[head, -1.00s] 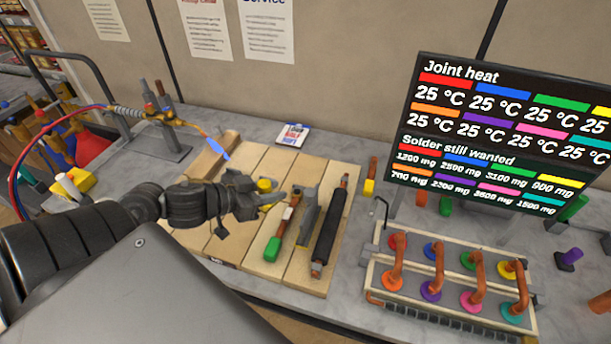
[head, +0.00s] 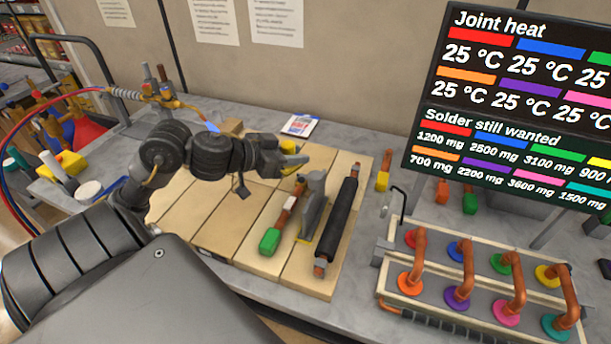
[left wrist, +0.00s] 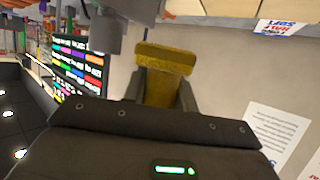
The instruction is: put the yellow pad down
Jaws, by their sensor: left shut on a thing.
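The yellow pad (left wrist: 166,57) is between the two fingers of my left gripper (left wrist: 160,88) in the left wrist view, its wider end sticking out past the fingertips. In the head view my left gripper (head: 292,162) is over the back part of the wooden board (head: 237,226), behind the tools. I cannot tell whether the pad touches the board. My right gripper is not in view.
A green-handled brush (head: 270,241), a grey tool (head: 313,198) and a black roll (head: 337,220) lie on the board. A pipe rack (head: 395,292) and a readout screen (head: 520,100) stand right. A torch stand (head: 165,100) is behind left. The board's left part is clear.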

